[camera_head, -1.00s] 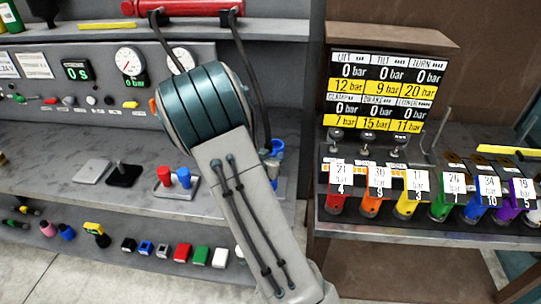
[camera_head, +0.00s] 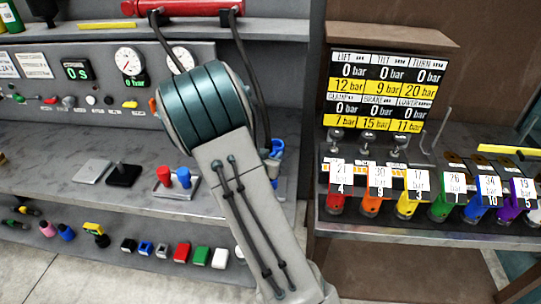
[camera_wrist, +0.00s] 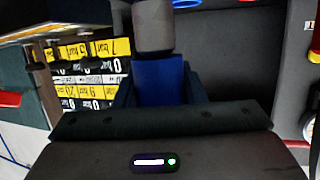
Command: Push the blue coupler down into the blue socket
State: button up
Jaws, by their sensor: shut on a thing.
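In the wrist view my gripper (camera_wrist: 158,92) is shut on a blue block-like part, which I take to be the blue coupler (camera_wrist: 160,78). A grey rounded piece (camera_wrist: 153,25) stands directly beyond it; whether they touch cannot be told. In the head view my arm covers most of the gripper. Blue parts (camera_head: 277,149) show just right of the arm; whether they are coupler, socket or both is unclear. The blue socket cannot be clearly made out, and the contact between it and the coupler is hidden.
A small stand with a red peg (camera_head: 164,177) and a blue peg (camera_head: 183,178) is on the bench left of my arm. A row of tagged coloured cylinders (camera_head: 408,205) lines the right bench below the pressure display (camera_head: 385,88). Gauges (camera_head: 129,61) are on the back panel.

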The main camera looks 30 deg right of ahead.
jog(key=shift+f+b, duration=2.4)
jog(key=shift+f, duration=0.2)
jog(key=o, duration=1.2)
jog(key=shift+r, duration=0.1)
jog(key=shift+o, duration=0.2)
jog(key=shift+a, duration=0.1)
jog(key=v, duration=1.3)
jog(key=shift+s+a, duration=0.2)
jog(key=shift+s, duration=0.05)
jog(key=shift+w+r, duration=0.1)
